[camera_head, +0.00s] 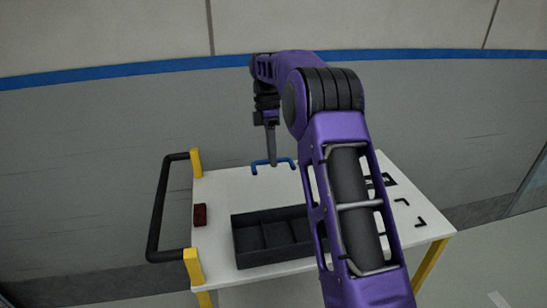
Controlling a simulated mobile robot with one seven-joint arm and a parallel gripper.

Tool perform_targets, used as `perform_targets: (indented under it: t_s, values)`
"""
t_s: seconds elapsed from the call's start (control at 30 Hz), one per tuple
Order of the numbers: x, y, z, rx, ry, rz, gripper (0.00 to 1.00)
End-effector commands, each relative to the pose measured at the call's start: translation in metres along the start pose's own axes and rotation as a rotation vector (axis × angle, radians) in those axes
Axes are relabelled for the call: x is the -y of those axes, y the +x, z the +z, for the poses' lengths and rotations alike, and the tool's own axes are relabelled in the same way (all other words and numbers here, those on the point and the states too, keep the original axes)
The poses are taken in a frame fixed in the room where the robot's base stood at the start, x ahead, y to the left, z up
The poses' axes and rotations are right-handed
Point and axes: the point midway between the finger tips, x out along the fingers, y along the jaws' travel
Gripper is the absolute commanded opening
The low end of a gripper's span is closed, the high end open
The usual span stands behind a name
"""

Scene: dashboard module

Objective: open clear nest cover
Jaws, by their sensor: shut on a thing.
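A blue handle (287,160) shows near the back edge of the white table. My gripper (272,161) points down from above, with its fingertips at the middle of this handle, shut on it. The clear cover's panel cannot be made out, so I cannot tell its angle or whether the handle belongs to it. A black compartmented tray (243,259) sits at the front middle of the table, open-topped as far as I can see. My arm hides its right end.
The white table (222,185) has a black side handle (158,205) on yellow brackets at the left. A small dark red block (200,214) lies near the left edge. Black corner marks (420,222) lie on the right. A wall (90,130) stands behind.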

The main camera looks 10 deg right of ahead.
Motion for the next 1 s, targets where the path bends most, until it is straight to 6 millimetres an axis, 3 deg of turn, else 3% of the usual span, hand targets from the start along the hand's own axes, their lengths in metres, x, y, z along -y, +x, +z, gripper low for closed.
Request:
perform_targets:
  t_s: [0.3,0.9,0.93,1.0]
  values:
    - [-0.0113,0.0042,-0.0001,0.000,0.000,-0.076,0.00]
    - [-0.0131,0.0044,0.0002,0.001,0.000,-0.097,0.00]
    - [-0.0131,0.0045,0.0003,0.001,0.000,-0.097,0.21]
    - [-0.0131,0.0042,0.0003,0.001,0.000,-0.096,0.33]
